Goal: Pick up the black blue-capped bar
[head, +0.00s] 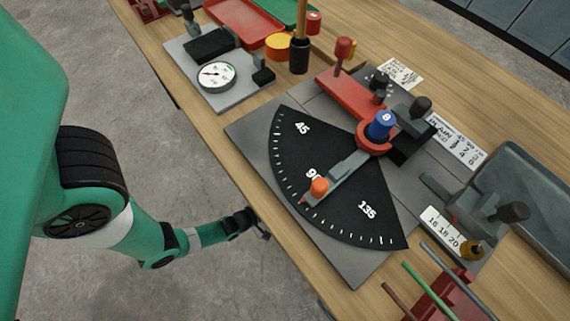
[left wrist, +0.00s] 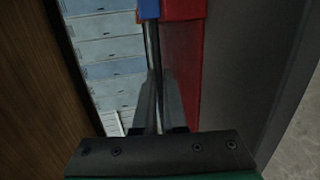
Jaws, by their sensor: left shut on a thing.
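In the left wrist view, a dark bar (left wrist: 152,45) with a blue end (left wrist: 149,9) runs up from between the fingers of my left gripper (left wrist: 157,80). The gripper is shut on this bar. In the head view, my left gripper (head: 262,228) is at the near left edge of the wooden table, beside the grey bending plate; I cannot make out the bar there. My right gripper is in neither view.
The plate carries a black angle dial (head: 340,215) and a blue knob (head: 381,124). A gauge (head: 216,76) stands at the back left. A red rack (head: 440,297) with several bars is at the lower right. A red surface (left wrist: 183,70) is close beside the held bar.

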